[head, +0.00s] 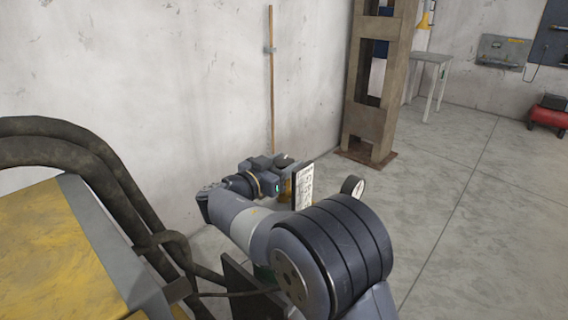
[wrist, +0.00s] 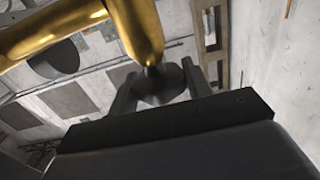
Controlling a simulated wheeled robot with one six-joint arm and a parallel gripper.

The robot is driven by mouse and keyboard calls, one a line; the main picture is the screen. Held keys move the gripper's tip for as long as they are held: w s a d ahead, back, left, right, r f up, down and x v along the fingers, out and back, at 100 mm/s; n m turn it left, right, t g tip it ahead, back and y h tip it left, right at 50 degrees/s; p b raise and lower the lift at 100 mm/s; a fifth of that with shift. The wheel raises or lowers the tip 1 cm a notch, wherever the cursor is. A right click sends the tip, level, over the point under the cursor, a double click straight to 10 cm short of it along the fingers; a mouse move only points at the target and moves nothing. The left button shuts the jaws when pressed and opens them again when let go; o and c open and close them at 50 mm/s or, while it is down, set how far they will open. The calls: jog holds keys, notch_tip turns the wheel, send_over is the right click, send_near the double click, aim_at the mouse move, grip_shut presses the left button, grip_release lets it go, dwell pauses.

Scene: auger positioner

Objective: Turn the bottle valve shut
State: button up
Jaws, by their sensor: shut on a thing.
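The bottle valve shows in the wrist view as a shiny brass body (wrist: 140,30) with a dark round knob (wrist: 165,88) below it. My gripper (wrist: 160,82) has one finger on each side of the knob and is shut on it. In the head view my gripper (head: 282,162) is at the valve near the wall, behind a white label plate (head: 304,187). A bit of brass (head: 285,188) shows beside the plate, and a round gauge (head: 352,185) is to its right. The bottle itself is mostly hidden by my arm.
A worn yellow machine (head: 50,240) with thick dark hoses (head: 95,170) stands at the left, close to my arm. A rusty steel column (head: 375,90) stands behind. A small table (head: 432,60) and a red compressor (head: 547,116) are far right. The right floor is clear.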

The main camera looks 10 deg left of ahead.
jog(key=c, duration=0.4)
jog(key=shift+f+b, duration=0.1)
jog(key=shift+b, duration=0.3)
jog(key=shift+f+m+g+h+b, duration=0.1)
jog(key=shift+m+g+h+b, duration=0.2)
jog(key=shift+m+g+h, duration=0.15)
jog(key=shift+m+g+h+b, duration=0.75)
jog(key=shift+m+h+b, duration=0.1)
jog(key=shift+h, duration=0.3)
jog(key=m+g+h+p, duration=0.2)
jog(key=g+h, duration=0.1)
jog(key=shift+r+m, duration=0.3)
jog(key=shift+m, duration=0.1)
jog(key=m+g+h+p, duration=0.1)
jog(key=g+p, duration=0.1)
jog(key=shift+m+g+p, duration=0.3)
jog(key=shift+f+m+g+h+p, duration=0.1)
jog(key=shift+m+g+h+p, duration=0.2)
jog(key=shift+g+p, duration=0.1)
